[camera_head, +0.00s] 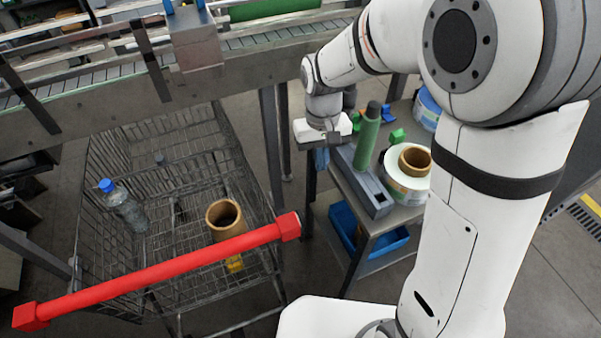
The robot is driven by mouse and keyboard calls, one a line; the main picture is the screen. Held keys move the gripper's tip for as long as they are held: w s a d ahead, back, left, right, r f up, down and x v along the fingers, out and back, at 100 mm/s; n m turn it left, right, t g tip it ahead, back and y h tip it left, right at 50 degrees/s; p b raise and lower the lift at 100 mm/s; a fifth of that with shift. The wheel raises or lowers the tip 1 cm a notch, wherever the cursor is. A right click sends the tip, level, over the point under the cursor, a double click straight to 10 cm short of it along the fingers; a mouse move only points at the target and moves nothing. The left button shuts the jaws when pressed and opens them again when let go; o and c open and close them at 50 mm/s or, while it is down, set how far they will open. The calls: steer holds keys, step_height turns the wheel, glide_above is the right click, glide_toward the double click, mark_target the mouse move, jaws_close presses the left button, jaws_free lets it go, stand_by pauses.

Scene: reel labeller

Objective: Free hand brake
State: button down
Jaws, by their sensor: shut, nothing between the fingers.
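I cannot tell for sure which part is the hand brake. A green upright handle with a dark top (367,138) stands on a long grey base (372,190) on the small side table (404,214); it looks like a lever. My gripper (327,141) is just left of this handle, near the table's left edge, and looks small from here. It is shut and empty. A gap seems to lie between it and the handle, but I cannot tell whether they touch. My wrist hides the fingertips in part.
A reel of labels (405,180) and green and blue parts (397,137) crowd the table. A blue bin (345,222) is on its lower shelf. A wire cart with a red handle (170,268) holds a bottle (125,208) and a cardboard tube (225,219). A conveyor (110,105) runs behind.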

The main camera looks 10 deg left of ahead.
mark_target(296, 213)
steer(key=a+f+n+g+h+p, duration=0.1)
steer(key=a+f, duration=0.4)
steer(key=a, duration=0.4)
steer(key=shift+f+n+p, duration=0.3)
steer(key=shift+f+n, duration=0.1)
steer(key=shift+d+f, duration=0.1)
steer(key=shift+f, duration=0.05)
steer(key=s+d+f+p, duration=0.3)
steer(key=s+f, duration=0.2)
steer(key=f, duration=0.4)
steer(key=shift+s+d+f, duration=0.15)
steer(key=shift+s, duration=0.05)
steer(key=shift+d, duration=0.25)
